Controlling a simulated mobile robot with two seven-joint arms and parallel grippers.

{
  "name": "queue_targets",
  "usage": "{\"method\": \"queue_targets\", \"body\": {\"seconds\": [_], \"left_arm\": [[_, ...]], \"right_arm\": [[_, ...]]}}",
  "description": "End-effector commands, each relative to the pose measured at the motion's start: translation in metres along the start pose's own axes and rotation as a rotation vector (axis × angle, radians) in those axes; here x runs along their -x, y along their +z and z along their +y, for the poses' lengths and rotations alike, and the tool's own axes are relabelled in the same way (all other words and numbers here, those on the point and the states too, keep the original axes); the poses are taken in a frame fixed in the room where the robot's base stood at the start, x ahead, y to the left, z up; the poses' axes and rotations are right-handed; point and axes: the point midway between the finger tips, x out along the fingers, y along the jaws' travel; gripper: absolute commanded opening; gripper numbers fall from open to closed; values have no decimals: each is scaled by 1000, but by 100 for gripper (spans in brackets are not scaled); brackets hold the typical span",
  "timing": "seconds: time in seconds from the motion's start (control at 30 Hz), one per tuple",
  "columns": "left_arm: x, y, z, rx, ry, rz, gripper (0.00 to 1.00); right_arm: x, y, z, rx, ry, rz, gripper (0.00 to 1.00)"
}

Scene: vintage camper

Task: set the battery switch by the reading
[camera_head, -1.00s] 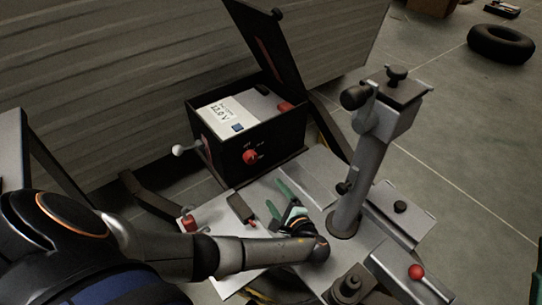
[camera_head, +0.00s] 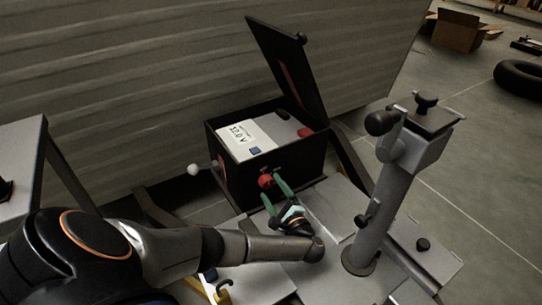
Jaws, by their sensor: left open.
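The black battery box (camera_head: 233,182) stands with its lid (camera_head: 290,68) raised. Inside is a battery whose white label (camera_head: 243,137) seems to read 12.0 V, though the print is small. The red switch knob (camera_head: 265,181) is on the box's front face; its setting is too small to make out. My left gripper (camera_head: 271,187) has green fingers and is open. Its fingertips are close to the knob, one at its lower left and one at its right; I cannot tell whether they touch it. My right gripper is not in view.
The grey jockey-wheel post (camera_head: 374,205) rises to the right of my left gripper. The grey hitch plate (camera_head: 335,215) lies below the box. A white-ball lever (camera_head: 193,169) is left of the box. The camper wall (camera_head: 120,90) is behind. A tyre (camera_head: 520,75) lies far right.

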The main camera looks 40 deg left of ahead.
Motion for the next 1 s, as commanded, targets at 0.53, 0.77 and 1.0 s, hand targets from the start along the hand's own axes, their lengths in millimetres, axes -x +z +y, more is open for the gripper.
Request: {"method": "queue_targets", "body": {"seconds": [0.53, 0.77, 1.0], "left_arm": [[-11, 0, 0, 0, 0, 0, 70], [-11, 0, 0, 0, 1, 0, 44], [-11, 0, 0, 0, 1, 1, 17]], "right_arm": [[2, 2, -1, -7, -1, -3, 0], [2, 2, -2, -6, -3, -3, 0], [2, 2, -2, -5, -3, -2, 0]]}}
